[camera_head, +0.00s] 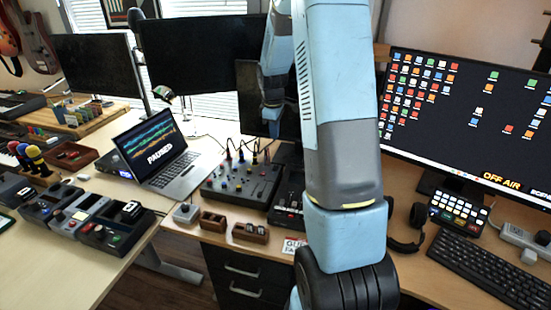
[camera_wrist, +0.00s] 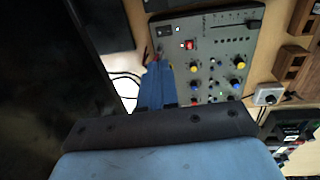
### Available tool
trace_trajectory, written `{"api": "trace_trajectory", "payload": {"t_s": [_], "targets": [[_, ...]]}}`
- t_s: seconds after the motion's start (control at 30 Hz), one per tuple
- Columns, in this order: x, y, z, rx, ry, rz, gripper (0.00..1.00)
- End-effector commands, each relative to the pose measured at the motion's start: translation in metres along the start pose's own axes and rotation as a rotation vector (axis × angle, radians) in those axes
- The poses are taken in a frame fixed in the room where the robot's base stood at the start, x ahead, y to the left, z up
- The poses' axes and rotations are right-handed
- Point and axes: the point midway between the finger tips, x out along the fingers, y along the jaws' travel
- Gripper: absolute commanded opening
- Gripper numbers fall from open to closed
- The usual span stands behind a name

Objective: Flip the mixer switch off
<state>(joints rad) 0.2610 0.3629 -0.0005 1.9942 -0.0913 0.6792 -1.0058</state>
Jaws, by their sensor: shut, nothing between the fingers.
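The mixer (camera_head: 240,183) is a grey box with knobs and cables, on the desk right of the laptop. In the wrist view the mixer panel (camera_wrist: 215,62) shows coloured knobs and a slider. A red-lit switch (camera_wrist: 190,44) and a dark rocker switch (camera_wrist: 164,31) sit near one corner, with a small blue light close by. I cannot tell which is the mixer's power switch. My gripper (camera_wrist: 157,64) is shut and empty, its blue fingers over the mixer's edge, short of both switches in the picture. Contact is unclear.
An open laptop (camera_head: 158,150) stands left of the mixer. Small wooden boxes (camera_head: 250,232) and a grey button box (camera_head: 186,213) lie in front. Dark monitors (camera_head: 200,58) stand behind. Cables rise from the mixer's rear. A black device (camera_head: 288,205) adjoins its right side.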

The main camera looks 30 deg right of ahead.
Motion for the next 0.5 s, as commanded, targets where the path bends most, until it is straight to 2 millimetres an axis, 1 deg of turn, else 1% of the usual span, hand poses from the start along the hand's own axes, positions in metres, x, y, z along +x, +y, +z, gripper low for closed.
{"api": "trace_trajectory", "payload": {"t_s": [0.17, 0.23, 0.5], "targets": [[0.014, 0.000, 0.000, -0.003, -0.002, -0.003, 0.00], [0.024, 0.000, 0.000, -0.003, -0.002, -0.004, 0.00], [0.071, 0.000, 0.000, -0.002, -0.002, -0.004, 0.00]]}}
